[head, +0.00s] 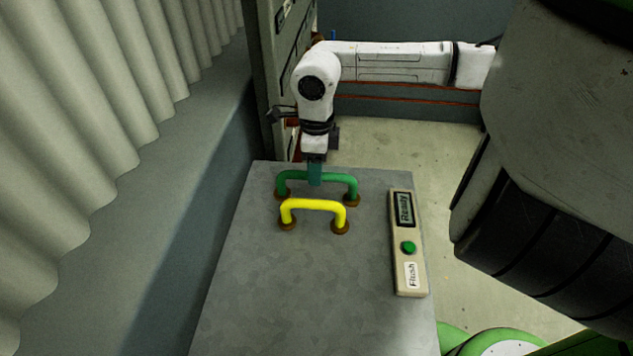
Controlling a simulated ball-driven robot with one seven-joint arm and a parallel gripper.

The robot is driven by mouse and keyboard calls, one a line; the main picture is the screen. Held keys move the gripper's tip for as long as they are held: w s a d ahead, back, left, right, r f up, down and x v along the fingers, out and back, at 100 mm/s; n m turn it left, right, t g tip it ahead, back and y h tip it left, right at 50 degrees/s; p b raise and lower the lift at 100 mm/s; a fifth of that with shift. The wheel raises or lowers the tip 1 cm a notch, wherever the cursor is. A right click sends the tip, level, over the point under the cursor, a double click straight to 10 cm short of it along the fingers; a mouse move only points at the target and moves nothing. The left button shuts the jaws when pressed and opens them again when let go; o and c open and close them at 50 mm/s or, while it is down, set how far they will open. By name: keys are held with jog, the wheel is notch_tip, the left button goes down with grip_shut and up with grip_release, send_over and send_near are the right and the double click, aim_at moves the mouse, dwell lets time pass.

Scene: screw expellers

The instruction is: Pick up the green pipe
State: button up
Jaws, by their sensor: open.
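The green pipe (341,179) is a handle-shaped bar with bent ends. It stands in two round brown sockets near the far edge of the grey table. My gripper (315,176) points straight down at the middle of the green pipe, and its teal fingers overlap the bar there. The fingers hide the pipe's middle, and I cannot tell whether they touch it. My gripper is open.
A yellow pipe (313,204) of the same shape stands just in front of the green one. A beige panel (407,280) with a "Ready" screen, green button and "Flush" label lies at the right of the table (290,290). The front of the table is clear.

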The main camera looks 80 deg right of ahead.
jog(key=shift+f, duration=1.35)
jog(key=shift+c, duration=0.3)
grip_shut()
